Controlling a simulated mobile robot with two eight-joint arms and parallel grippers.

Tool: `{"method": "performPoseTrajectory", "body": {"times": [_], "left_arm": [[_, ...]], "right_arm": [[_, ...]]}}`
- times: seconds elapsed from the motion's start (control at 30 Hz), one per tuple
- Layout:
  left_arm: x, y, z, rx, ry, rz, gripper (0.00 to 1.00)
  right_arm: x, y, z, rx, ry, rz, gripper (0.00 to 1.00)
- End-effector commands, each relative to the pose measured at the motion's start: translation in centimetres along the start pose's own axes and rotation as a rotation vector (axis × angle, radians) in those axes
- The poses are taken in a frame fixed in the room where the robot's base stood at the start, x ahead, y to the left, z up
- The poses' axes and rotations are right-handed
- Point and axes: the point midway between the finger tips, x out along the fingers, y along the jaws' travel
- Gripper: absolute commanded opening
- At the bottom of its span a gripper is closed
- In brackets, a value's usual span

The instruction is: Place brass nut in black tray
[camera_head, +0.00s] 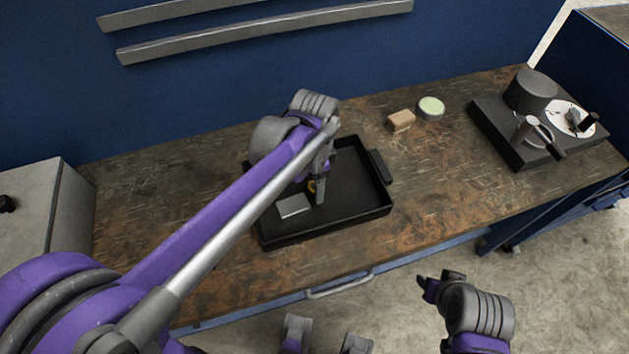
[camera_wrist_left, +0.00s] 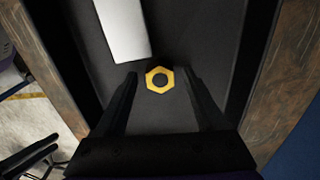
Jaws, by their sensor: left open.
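The brass nut (camera_wrist_left: 160,90) is a yellow hexagonal ring with a dark hole. It lies flat on the floor of the black tray (camera_head: 350,222), and the tray also fills the middle of the left wrist view (camera_wrist_left: 215,40). My left gripper (camera_wrist_left: 162,76) is open, with one finger on each side of the nut and no visible contact. In the head view my left gripper (camera_head: 316,190) points down into the tray, and only a sliver of the nut (camera_head: 311,186) shows beside it. My right gripper (camera_head: 428,288) is off the table's front edge, and its fingers are unclear.
A light grey block (camera_head: 293,206) lies in the tray near the nut. A tan block (camera_head: 401,121) and a round pale-green-topped tin (camera_head: 431,108) stand behind the tray. A black apparatus (camera_head: 530,115) stands at the right. The tabletop (camera_head: 445,180) right of the tray is clear.

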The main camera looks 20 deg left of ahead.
Motion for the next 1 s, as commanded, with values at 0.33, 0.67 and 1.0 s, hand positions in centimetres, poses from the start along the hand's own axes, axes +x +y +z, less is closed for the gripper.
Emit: {"method": "performPoseTrajectory", "body": {"times": [0.33, 0.67, 1.0], "left_arm": [[-5.0, 0.0, 0.0, 0.000, 0.000, 0.000, 0.72], [-11.1, 0.0, 0.0, 0.000, 0.000, 0.000, 0.72], [-12.3, 0.0, 0.0, 0.000, 0.000, 0.000, 0.72]], "right_arm": [[-0.7, 0.0, -0.5, 0.000, 0.003, 0.000, 0.47], [-1.2, 0.0, -0.9, 0.000, 0.005, 0.000, 0.47], [-1.3, 0.0, -0.9, 0.000, 0.006, 0.000, 0.47]]}}
